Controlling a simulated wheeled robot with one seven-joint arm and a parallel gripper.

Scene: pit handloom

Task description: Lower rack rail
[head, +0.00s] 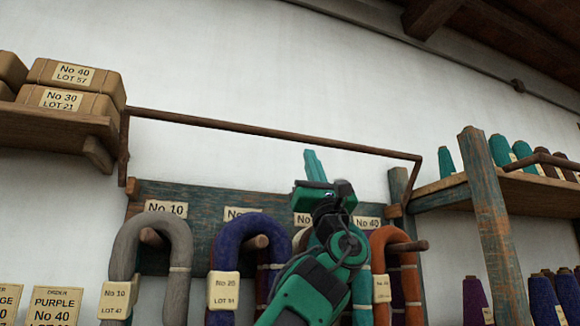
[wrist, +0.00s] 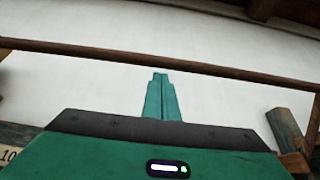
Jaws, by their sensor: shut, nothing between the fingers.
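The rack rail (head: 220,125) is a thin dark brown bar in front of the white wall. It is raised above the peg board, with a short arm (head: 124,150) hanging down at its left end and another (head: 413,178) at its right end. It also crosses the wrist view (wrist: 80,52) from side to side. My gripper (head: 314,165) is green, shut and empty, pointing up. Its fingertips (wrist: 160,82) appear just below the rail in both views. I see no clear contact, and the depth between them is hard to tell.
Yarn hanks, grey (head: 180,240), blue (head: 232,235) and orange (head: 380,245), hang on pegs of the board (head: 205,196) below. A shelf with boxes (head: 75,75) stands left; a shelf post (head: 492,225) and spools (head: 500,150) stand right.

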